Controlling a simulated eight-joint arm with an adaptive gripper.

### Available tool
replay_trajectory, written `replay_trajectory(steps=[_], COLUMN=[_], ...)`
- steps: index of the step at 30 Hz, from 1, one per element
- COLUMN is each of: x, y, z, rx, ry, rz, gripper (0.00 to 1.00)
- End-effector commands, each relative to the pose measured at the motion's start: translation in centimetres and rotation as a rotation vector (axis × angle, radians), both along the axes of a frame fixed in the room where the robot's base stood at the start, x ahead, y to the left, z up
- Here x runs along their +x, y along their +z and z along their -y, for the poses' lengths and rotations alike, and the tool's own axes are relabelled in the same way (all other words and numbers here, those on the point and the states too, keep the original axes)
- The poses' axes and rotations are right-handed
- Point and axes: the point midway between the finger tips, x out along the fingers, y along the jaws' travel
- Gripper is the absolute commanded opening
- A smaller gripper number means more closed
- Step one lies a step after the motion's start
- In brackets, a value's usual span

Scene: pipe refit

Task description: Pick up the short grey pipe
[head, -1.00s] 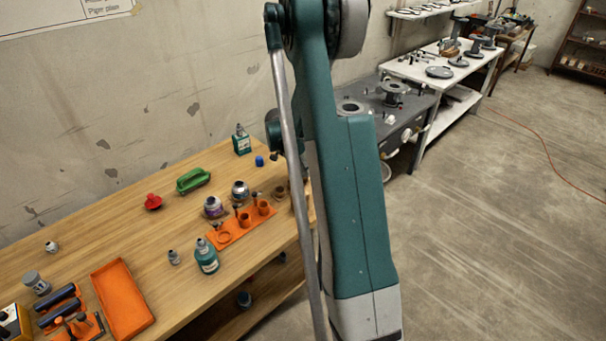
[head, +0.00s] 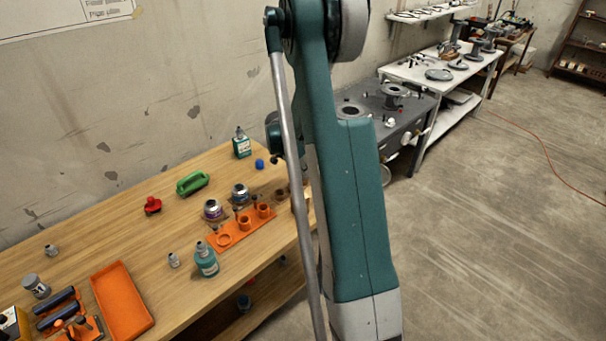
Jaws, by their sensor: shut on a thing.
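My teal arm fills the middle of the head view and hides part of the bench behind it. My gripper does not show clearly; it is hidden or out of the picture. I cannot pick out the short grey pipe with certainty. A grey cylinder (head: 36,286) stands at the left of the wooden bench, and small grey fittings (head: 51,250) stand behind it and further right (head: 174,260); I cannot tell whether any of them is the pipe.
The wooden bench (head: 120,220) holds an orange tray (head: 122,302), an orange holder with rings (head: 224,240), a teal bottle (head: 206,262), a green handled thing (head: 192,183) and a red part (head: 153,206). A grey worktable (head: 410,112) stands behind my arm. The floor at right is open.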

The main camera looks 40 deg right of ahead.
Motion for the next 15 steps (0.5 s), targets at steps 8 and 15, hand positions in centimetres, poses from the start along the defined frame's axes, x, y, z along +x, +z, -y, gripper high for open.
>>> replay_trajectory(steps=[8,15], x=[0.0,0.0], y=[1.5,4.8], z=[0.0,0.0], rx=[0.0,0.0], ry=[0.0,0.0], rz=[0.0,0.0], gripper=[0.09,0.09])
